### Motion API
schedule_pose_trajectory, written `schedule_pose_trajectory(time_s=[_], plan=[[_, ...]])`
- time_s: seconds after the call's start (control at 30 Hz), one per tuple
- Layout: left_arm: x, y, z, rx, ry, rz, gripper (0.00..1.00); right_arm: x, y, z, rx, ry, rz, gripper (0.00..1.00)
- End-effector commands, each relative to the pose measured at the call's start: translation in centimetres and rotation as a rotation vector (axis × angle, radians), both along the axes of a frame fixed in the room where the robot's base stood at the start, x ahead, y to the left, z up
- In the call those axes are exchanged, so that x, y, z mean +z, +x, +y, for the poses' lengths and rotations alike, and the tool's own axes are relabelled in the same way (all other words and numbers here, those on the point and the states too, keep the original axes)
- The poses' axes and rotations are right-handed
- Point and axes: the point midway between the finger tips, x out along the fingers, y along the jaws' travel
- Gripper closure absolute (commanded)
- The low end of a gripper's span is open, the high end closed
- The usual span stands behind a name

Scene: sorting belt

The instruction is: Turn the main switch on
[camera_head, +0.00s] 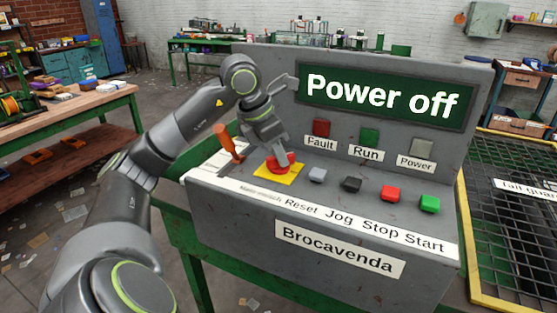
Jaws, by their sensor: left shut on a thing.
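The grey control console has an orange lever (228,143) at its left end, standing up and tilted, with a white label strip beside it. To its right a red mushroom button (272,164) sits on a yellow plate (291,174). My left gripper (281,156) reaches down over the red button and is shut on it, apart from the orange lever. My fingers hide part of the button. The green display (384,98) reads "Power off". My right gripper is not in view.
Reset (318,175), Jog (350,184), Stop (390,193) and Start (429,204) buttons line the console right of my gripper. Fault (321,128), Run (369,137) and Power (416,145) lamps sit above. A mesh guard (515,212) stands at the right.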

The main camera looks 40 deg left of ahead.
Motion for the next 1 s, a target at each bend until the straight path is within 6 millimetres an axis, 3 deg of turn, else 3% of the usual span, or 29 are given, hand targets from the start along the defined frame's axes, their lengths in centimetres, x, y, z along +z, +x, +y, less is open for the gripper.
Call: schedule_pose_trajectory(time_s=[0.43,1.0], plan=[[0.05,0.06,0.09,-0.282,0.000,0.000,1.00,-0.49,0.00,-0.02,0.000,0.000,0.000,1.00],[0.04,0.07,0.15,-0.346,0.002,0.001,1.00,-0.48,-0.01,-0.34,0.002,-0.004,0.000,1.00]])
